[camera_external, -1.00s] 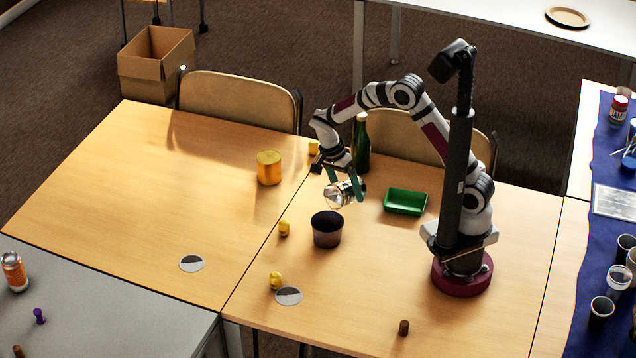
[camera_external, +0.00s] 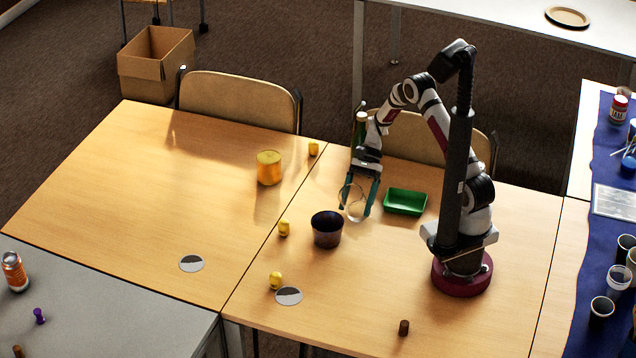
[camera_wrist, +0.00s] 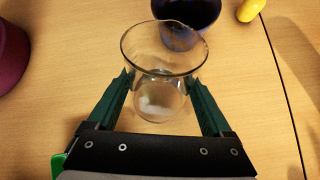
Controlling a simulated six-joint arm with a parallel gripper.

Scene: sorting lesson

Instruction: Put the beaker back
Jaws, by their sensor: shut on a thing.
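A clear glass beaker (camera_external: 354,204) is between the teal fingers of my gripper (camera_external: 361,198), to the right of a dark pot (camera_external: 326,229) and left of a green tray. In the wrist view my gripper (camera_wrist: 157,100) is shut on the beaker (camera_wrist: 160,85), with one finger on each side and the wide rim toward the dark pot (camera_wrist: 190,12). The beaker looks roughly upright in the outside view. I cannot tell whether its base touches the table.
The green tray (camera_external: 405,202) lies close to the right of my gripper. A green bottle (camera_external: 360,132) stands behind it. The front right table is mostly clear.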

